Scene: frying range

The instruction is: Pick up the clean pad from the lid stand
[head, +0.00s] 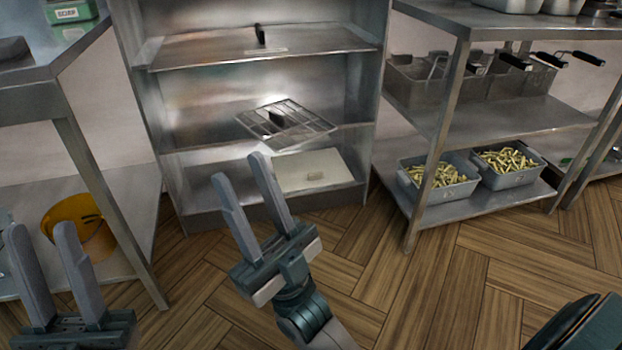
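The lid stand (244,87) is an open steel shelf unit at the back centre. On its lowest shelf lies a pale, flat, square pad (290,171) with a small tan block-like piece on top. My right gripper (240,170) is open and empty, its two fingers pointing up towards the lowest shelf, left of the pad in the picture. It appears apart from the pad; the distance in depth is hard to tell. My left gripper (40,232) is open and empty at the lower left, in front of the steel table.
A wire-grid lid (300,127) with a black handle juts out above the pad. A flat lid (215,47) lies on the shelf above. A steel table (80,95) with an orange bucket (75,238) stands left. A rack (440,112) with baskets and fries stands right.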

